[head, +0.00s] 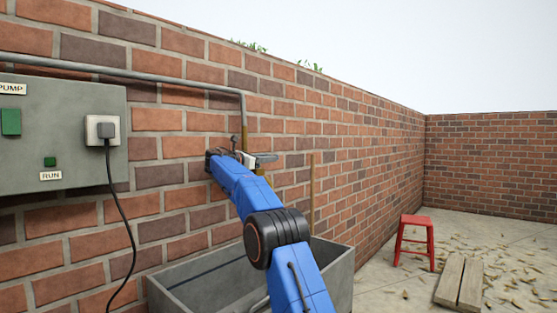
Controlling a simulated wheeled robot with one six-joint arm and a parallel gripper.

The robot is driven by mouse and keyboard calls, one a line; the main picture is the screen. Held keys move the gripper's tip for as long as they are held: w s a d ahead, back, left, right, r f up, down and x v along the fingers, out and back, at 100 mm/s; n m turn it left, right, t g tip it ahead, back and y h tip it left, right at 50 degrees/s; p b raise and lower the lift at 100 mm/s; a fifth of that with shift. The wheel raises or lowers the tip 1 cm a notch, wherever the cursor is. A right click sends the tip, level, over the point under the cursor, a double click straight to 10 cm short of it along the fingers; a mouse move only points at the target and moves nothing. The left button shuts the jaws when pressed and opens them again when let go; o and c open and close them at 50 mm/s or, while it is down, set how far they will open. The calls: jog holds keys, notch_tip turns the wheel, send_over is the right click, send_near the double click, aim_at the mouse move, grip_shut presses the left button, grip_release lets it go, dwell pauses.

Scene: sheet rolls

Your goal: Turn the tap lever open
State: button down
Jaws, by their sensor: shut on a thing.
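The tap is on the brick wall, at the foot of a pipe that comes down above the trough. Its brass-coloured upper part (245,142) shows, but my arm hides much of the rest. My blue arm reaches up to it from the lower middle. My gripper (250,158) is at the tap, shut on what looks like the tap lever. The lever's angle is hard to make out because the gripper covers it and it is small in the picture.
A grey trough (190,290) stands below the tap. A grey pump box (60,150) with a plug and hanging black cable (122,215) is on the wall at left. A red stool (415,240) and planks (460,282) stand on the leaf-strewn floor at right.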

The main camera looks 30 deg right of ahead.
jog(key=shift+s+m+g, duration=0.35)
jog(key=shift+m+g, duration=0.45)
jog(key=shift+g, duration=0.3)
jog(key=c, duration=1.7)
grip_release()
jog(key=shift+c, duration=0.2)
jog(key=s+a, duration=0.1)
jog(key=a, duration=1)
jog(key=shift+s+a, duration=0.4)
